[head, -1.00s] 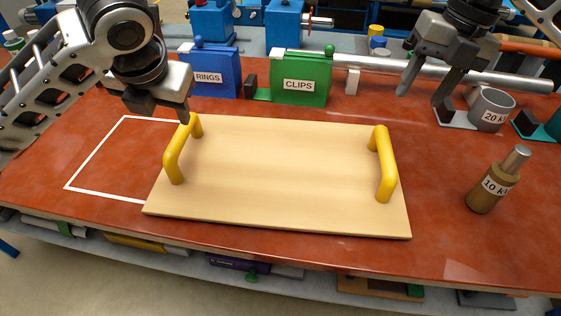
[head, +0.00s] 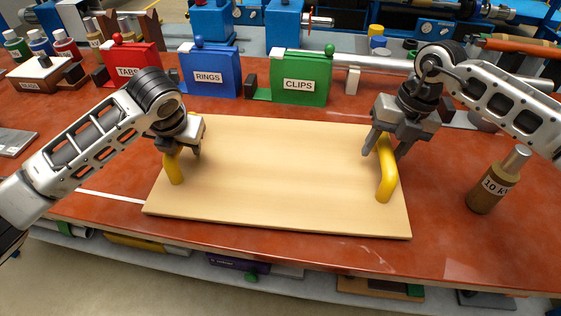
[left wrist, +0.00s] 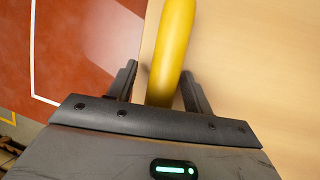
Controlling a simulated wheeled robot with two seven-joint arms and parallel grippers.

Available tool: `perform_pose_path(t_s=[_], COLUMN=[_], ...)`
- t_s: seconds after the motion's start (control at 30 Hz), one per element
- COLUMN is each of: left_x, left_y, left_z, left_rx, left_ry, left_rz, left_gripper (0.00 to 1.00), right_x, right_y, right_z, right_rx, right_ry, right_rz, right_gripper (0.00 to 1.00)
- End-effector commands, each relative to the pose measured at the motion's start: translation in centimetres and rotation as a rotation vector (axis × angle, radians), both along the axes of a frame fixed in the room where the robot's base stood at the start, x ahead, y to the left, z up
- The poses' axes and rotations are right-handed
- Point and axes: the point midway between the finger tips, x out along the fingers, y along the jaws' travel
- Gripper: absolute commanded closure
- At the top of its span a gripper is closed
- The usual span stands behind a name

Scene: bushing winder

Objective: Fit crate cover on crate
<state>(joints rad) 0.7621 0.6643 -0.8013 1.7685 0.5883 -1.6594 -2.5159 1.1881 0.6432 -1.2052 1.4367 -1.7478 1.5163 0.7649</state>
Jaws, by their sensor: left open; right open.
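The crate cover (head: 270,180) is a flat, pale wooden board lying on the red table, with a yellow handle near each end. My left gripper (head: 180,152) is open over the left handle (head: 174,168). In the left wrist view, that yellow handle (left wrist: 172,50) lies between the two open fingers (left wrist: 157,90). My right gripper (head: 385,150) is open at the right handle (head: 386,180), with a finger on either side of it. Whether any finger touches a handle cannot be told. No crate is clearly visible.
White lines (head: 110,197) mark the table left of the board. Behind stand red TABS (head: 130,65), blue RINGS (head: 210,75) and green CLIPS (head: 302,80) holders. A brown 10 KV bushing (head: 495,183) stands right of the board. The front table strip is clear.

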Motion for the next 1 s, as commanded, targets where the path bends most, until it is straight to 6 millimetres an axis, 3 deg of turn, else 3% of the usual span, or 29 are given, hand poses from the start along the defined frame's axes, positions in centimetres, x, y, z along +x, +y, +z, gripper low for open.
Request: perform_pose_path(t_s=[0.23, 0.27, 0.4, 0.43, 0.83, 1.0], left_x=[0.0, 0.0, 0.0, 0.0, 0.1, 0.1], left_y=[0.0, 0.0, 0.0, 0.0, 0.0, 0.0], left_z=[0.0, 0.0, 0.0, 0.0, 0.4, 1.4], left_rx=[-0.001, 0.000, 0.000, -0.001, -0.001, -0.002], left_ry=[0.000, 0.000, 0.000, 0.000, -0.004, -0.004], left_rz=[0.000, 0.000, 0.000, 0.000, 0.000, 0.001], left_gripper=[0.50, 0.55, 0.94, 1.00, 1.00, 1.00], right_x=[0.0, 0.0, 0.0, 0.0, 0.1, 0.1], right_y=[0.0, 0.0, 0.0, 0.0, 0.0, 0.0], right_z=[-0.1, -0.1, 0.0, 0.0, 0.4, 1.4], right_rx=[0.000, 0.000, 0.000, 0.000, 0.002, 0.002], right_ry=[0.000, 0.000, 0.000, 0.000, -0.003, -0.004], right_rz=[0.000, 0.000, 0.000, 0.000, -0.001, -0.001], right_gripper=[0.52, 0.57, 0.96, 1.00, 1.00, 1.00])
